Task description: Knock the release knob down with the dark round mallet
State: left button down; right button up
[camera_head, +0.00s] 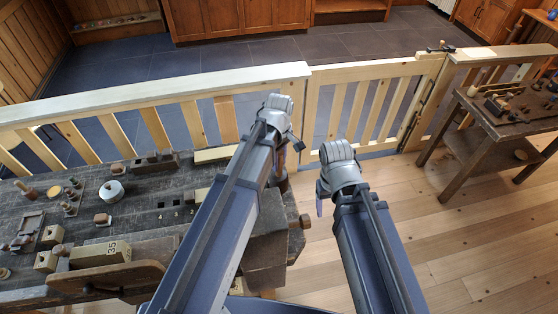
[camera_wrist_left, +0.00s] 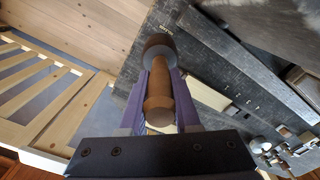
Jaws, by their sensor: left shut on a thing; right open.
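My left gripper (camera_head: 284,148) is shut on the handle of the mallet (camera_head: 282,177), at the right end of the workbench. In the left wrist view the mallet (camera_wrist_left: 158,96) has a brown wooden handle between the purple fingers, with the dark round head (camera_wrist_left: 158,45) beyond them. My right gripper (camera_head: 320,204) is open and empty, over the wooden floor to the right of the bench. A small dark fitting (camera_head: 440,47) sits on top of the gate post at the upper right. I cannot tell whether it is the release knob.
A pale wooden fence and gate (camera_head: 375,69) run across the scene behind the bench. The dark workbench (camera_head: 150,205) holds spools, blocks and a round tin (camera_head: 111,191). A second table (camera_head: 510,122) with tools stands at the right. The floor between is clear.

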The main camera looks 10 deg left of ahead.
pick_arm(q)
jog(key=shift+f+b, duration=1.7)
jog(key=shift+f, duration=0.2)
jog(key=shift+r, duration=0.1)
notch_tip(320, 180, up, 4)
jog(key=p, duration=0.3)
jog(key=shift+f+p, duration=0.25)
jog(key=shift+p, duration=0.05)
jog(key=shift+f, duration=0.2)
